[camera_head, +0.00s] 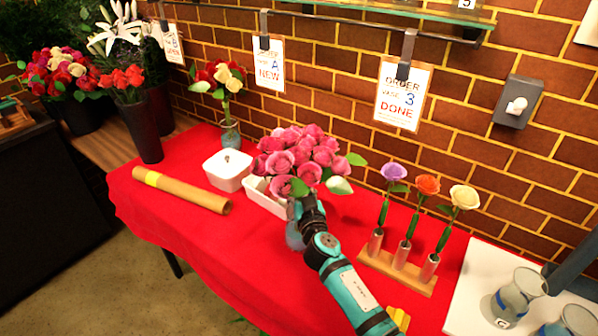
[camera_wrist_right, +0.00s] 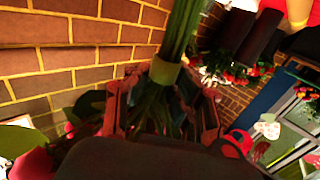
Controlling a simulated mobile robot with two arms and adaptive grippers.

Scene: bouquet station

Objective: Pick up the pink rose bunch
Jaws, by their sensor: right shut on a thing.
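In the right wrist view the gripper (camera_wrist_right: 163,112) is shut around the green stems (camera_wrist_right: 183,30), by a pale green band (camera_wrist_right: 165,72). I cannot tell whether the stems' ends touch anything. My left gripper is in neither view.
A cardboard tube (camera_head: 182,190) lies at left. A wooden stand (camera_head: 397,268) holds three single roses at right. A vase of mixed flowers (camera_head: 230,130) stands behind.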

